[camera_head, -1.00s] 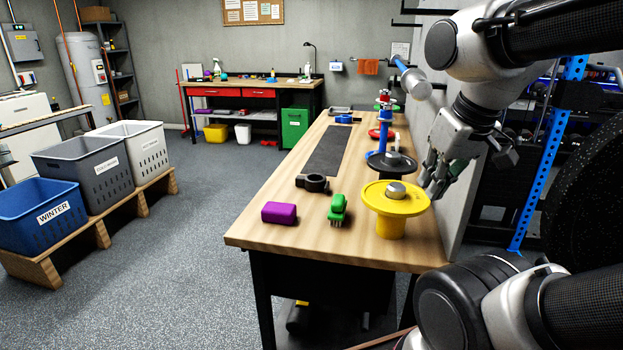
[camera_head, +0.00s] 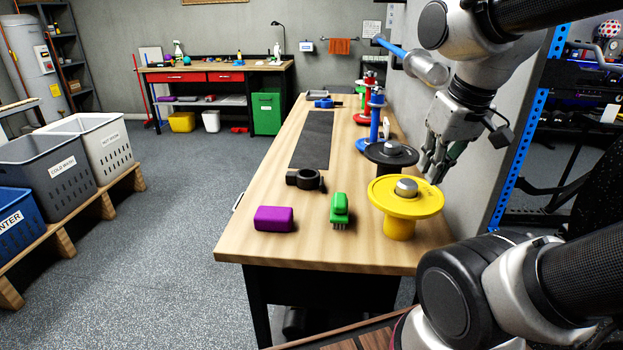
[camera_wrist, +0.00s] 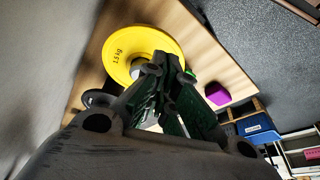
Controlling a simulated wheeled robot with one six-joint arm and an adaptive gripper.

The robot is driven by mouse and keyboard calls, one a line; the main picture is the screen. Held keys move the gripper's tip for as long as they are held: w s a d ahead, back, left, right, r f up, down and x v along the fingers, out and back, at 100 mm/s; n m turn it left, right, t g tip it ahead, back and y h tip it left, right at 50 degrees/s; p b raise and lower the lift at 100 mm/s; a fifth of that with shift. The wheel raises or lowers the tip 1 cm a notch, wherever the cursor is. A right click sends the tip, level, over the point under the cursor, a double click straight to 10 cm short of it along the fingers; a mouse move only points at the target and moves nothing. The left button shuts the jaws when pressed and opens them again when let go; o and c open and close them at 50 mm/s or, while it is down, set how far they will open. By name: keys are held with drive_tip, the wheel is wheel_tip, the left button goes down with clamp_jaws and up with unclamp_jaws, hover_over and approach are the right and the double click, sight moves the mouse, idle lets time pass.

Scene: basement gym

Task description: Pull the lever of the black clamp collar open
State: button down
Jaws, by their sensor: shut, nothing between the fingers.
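The black clamp collar (camera_head: 305,179) lies on the wooden workbench (camera_head: 250,217), at the front end of a dark mat. Its ring faces up; I cannot make out how its lever stands. My gripper (camera_head: 433,176) is shut and empty. It hangs above the right side of the bench, behind and right of the yellow plate, well apart from the collar. In the wrist view my gripper's fingers (camera_wrist: 168,78) reach toward the yellow plate. I cannot pick out the collar there.
A yellow plate (camera_head: 380,192) on a stand and a black plate (camera_head: 374,153) stand between my gripper and the collar. A purple block (camera_head: 274,219) and a green brush (camera_head: 339,208) lie nearer the front edge. The wall (camera_head: 428,75) borders the bench's right side.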

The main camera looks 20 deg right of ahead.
drive_tip(key=w+a+f+g, duration=0.1)
drive_tip(key=w, duration=0.2)
drive_tip(key=w+a+f+n+g, duration=0.1)
drive_tip(key=w+f, duration=0.1)
drive_tip(key=w, duration=0.2)
drive_tip(key=w+a+f+y, duration=0.1)
drive_tip(key=w, duration=0.3)
drive_tip(key=shift+w+a+f+n+g, duration=0.1)
drive_tip(key=shift+a+f+n+g, duration=0.1)
drive_tip(key=shift+n+g, duration=0.2)
drive_tip(key=w+a+f+n+y, duration=0.1)
drive_tip(key=w+a+f+n, duration=0.25)
drive_tip(key=w, duration=0.55)
drive_tip(key=n+t+y, duration=0.1)
drive_tip(key=n, duration=0.7)
hover_over(322, 184)
drive_tip(key=shift+s+f, duration=0.15)
drive_tip(key=shift+s, duration=0.2)
drive_tip(key=shift+f, duration=0.1)
drive_tip(key=x, duration=0.9)
drive_tip(key=shift+a+f, duration=0.35)
